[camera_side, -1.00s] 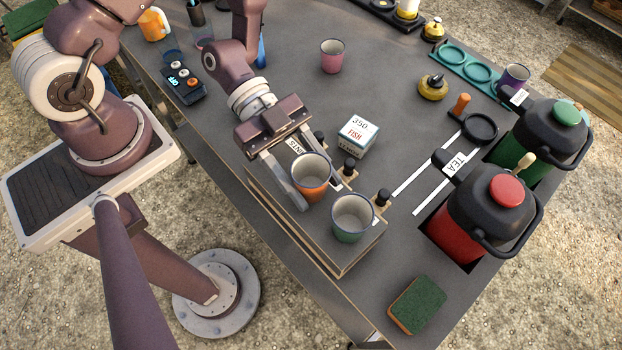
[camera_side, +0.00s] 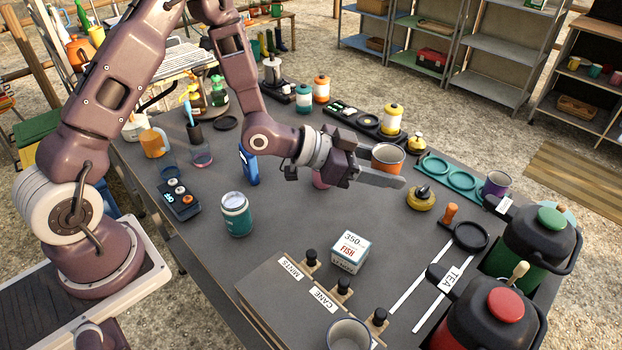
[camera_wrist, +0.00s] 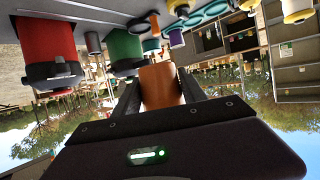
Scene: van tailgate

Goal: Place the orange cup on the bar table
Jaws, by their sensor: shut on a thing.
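The orange cup (camera_side: 388,160) is in my gripper (camera_side: 392,172), which is shut on its sides. In the side view the cup appears upright, raised above the grey table (camera_side: 290,222), with its open grey mouth up; the near finger covers its lower part. In the wrist view the orange cup (camera_wrist: 160,88) sits between both fingers of my gripper (camera_wrist: 162,80), and that view is upside down. A pink cup (camera_side: 321,179) is mostly hidden behind my gripper.
To the right are a yellow-black pot (camera_side: 421,198), a teal ring tray (camera_side: 432,165), a purple cup (camera_side: 496,184) and tall red (camera_side: 492,320) and green flasks (camera_side: 530,240). Table centre has free room.

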